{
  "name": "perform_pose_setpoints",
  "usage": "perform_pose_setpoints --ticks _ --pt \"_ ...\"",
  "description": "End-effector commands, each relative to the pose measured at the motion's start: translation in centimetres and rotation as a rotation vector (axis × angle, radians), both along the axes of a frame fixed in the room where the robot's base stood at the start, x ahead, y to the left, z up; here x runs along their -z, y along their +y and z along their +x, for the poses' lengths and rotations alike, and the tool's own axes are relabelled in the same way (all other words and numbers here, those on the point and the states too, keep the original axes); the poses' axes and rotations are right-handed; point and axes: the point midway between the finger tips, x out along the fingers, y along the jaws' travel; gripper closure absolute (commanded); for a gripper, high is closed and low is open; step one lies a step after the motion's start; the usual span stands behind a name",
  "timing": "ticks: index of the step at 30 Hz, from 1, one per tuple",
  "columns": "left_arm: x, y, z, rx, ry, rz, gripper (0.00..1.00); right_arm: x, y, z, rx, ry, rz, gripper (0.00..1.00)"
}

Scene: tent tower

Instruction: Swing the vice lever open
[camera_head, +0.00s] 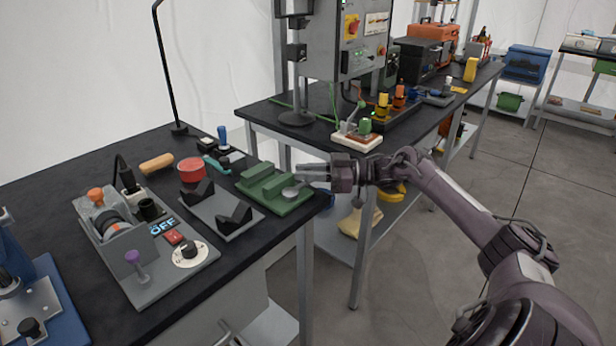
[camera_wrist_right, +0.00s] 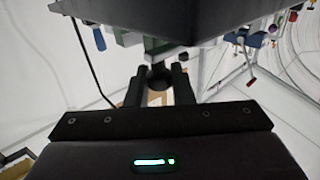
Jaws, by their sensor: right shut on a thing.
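The green vice (camera_head: 272,187) sits at the right front corner of the black bench. Its grey lever (camera_head: 291,192) has a round pivot on the vice's near right side. My right gripper (camera_head: 318,178) reaches in from the right to the lever at the vice's right end. In the right wrist view its two fingers (camera_wrist_right: 160,84) close around a dark round piece, which I take as the lever's end. The fingers hide most of the lever in the head view, so its exact angle is unclear. My left gripper is not in view.
Left of the vice lie a grey plate with black V-blocks (camera_head: 222,210), a red round tin (camera_head: 191,169) and a control box (camera_head: 145,240). A second bench (camera_head: 310,133) with a power strip (camera_head: 357,140) stands behind my right gripper. Open floor lies to the right.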

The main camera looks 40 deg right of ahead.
Motion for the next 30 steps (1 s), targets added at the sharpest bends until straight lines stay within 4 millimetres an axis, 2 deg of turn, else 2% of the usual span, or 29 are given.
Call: perform_pose_setpoints --ticks 10,11,15,24,30 --pt "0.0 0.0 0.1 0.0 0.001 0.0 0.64 -0.2 0.0 0.1 0.0 -0.004 -0.001 1.0" --pt "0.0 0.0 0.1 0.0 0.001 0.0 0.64 -0.2 0.0 0.1 0.0 -0.004 -0.001 0.78" --pt "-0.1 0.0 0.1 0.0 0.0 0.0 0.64 -0.2 0.0 0.0 0.0 -0.004 -0.001 0.59" --pt "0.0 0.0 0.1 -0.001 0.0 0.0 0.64 0.0 -0.1 -0.1 0.0 -0.001 -0.001 0.59" --pt "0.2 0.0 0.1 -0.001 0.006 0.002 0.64 0.2 -2.0 -1.8 0.002 0.003 -0.004 0.59"
